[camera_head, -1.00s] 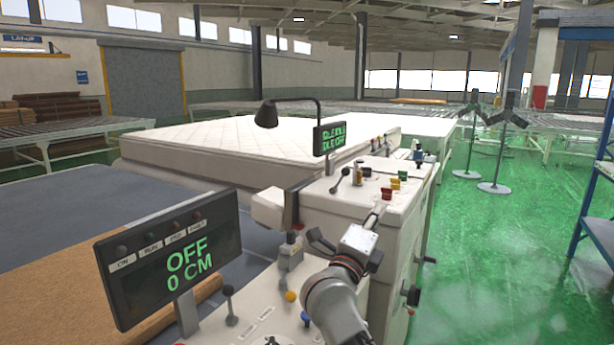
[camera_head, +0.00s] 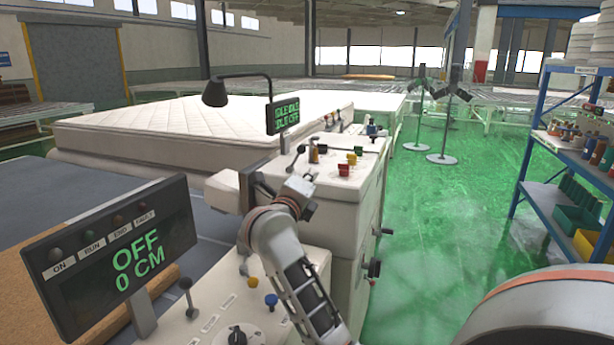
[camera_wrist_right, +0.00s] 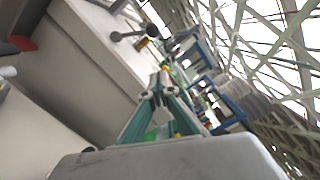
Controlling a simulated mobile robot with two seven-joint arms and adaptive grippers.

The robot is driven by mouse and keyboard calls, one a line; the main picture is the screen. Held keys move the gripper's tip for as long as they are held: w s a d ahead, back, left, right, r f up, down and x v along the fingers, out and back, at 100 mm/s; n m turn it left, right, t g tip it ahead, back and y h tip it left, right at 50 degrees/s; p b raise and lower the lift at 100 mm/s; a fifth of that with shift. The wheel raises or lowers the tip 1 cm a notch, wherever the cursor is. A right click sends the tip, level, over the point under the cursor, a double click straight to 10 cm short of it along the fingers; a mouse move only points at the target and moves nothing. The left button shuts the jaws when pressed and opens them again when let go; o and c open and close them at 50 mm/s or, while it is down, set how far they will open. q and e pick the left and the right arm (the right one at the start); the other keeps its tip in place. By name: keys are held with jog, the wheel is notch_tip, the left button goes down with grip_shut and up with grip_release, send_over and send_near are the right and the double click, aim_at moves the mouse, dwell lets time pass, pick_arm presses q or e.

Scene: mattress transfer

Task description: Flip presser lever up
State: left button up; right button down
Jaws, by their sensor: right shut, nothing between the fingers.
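A grey lever with a dark ball knob (camera_head: 301,149) stands on the top left of the white machine cabinet (camera_head: 362,190). It also shows in the right wrist view, its lever (camera_wrist_right: 127,36) leaning over the white top. A second dark-knobbed lever (camera_head: 186,284) stands on the nearer panel; I cannot tell for certain which is the presser lever. My right gripper (camera_head: 308,177) is just in front of the cabinet-top lever, apart from it as far as I can tell. Its fingers (camera_wrist_right: 160,78) meet at the tips and hold nothing. My left gripper is out of view.
A display reading OFF 0 CM (camera_head: 120,258) stands at the front left. Red, yellow and green buttons (camera_head: 350,160) sit right of the lever. A black lamp (camera_head: 216,93) and small display (camera_head: 283,114) rise behind it. A mattress (camera_head: 190,128) lies beyond.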

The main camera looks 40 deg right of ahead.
aim_at(297, 156)
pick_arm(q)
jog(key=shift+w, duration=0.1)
pick_arm(e)
jog(key=shift+w+d+r, duration=0.3)
jog(key=shift+w+d, duration=0.55)
jog(key=shift+w, duration=0.35)
jog(key=shift+w+d+r, duration=0.35)
jog(key=shift+w+d, duration=0.45)
jog(key=shift+w, duration=0.4)
jog(key=shift+w+d+r, duration=0.3)
jog(key=shift+w+d, duration=0.55)
jog(key=shift+w, duration=0.35)
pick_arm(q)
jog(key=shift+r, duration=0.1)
pick_arm(e)
jog(key=shift+w, duration=0.15)
